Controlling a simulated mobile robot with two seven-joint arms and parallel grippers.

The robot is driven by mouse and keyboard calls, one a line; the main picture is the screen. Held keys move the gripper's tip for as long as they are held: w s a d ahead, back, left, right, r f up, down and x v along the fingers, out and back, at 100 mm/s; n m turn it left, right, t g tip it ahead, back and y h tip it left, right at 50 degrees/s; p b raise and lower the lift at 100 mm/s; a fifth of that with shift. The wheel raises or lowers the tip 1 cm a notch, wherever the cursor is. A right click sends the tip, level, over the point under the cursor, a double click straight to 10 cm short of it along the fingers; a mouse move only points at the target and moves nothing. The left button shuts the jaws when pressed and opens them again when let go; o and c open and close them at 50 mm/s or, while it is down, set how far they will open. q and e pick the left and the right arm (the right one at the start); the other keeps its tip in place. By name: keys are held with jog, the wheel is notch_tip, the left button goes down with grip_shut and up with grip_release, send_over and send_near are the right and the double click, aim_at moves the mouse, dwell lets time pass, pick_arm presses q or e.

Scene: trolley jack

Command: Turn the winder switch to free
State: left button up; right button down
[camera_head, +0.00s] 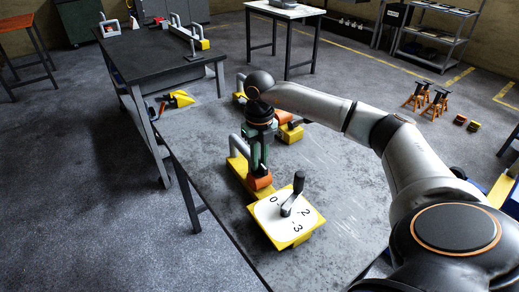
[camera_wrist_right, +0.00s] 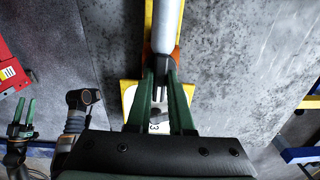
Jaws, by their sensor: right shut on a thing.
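My right gripper (camera_head: 259,170) points down at the orange block on the near table, with its green fingers at the block's top. In the right wrist view, the right gripper (camera_wrist_right: 165,75) is shut on a small dark piece, apparently the winder switch (camera_wrist_right: 163,68), at the end of a grey bar. The fingers hide most of it, and no "free" mark can be read. Just in front is a yellow-edged white dial plate (camera_head: 270,226) with figures and a dark upright lever (camera_head: 291,198). My left gripper (camera_wrist_right: 23,112) shows only in the right wrist view, its green fingers apart and empty.
The bare table top (camera_head: 345,185) lies right of the dial. A grey handle (camera_head: 238,147) and a yellow block (camera_head: 291,134) stand close to the gripper. A second dark table (camera_head: 150,58) is at the back left. Orange stands (camera_head: 428,98) are on the floor.

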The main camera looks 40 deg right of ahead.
dwell(0.3)
jog(key=c, duration=1.1)
grip_release()
notch_tip(320, 180, up, 13)
jog(key=shift+f, duration=0.2)
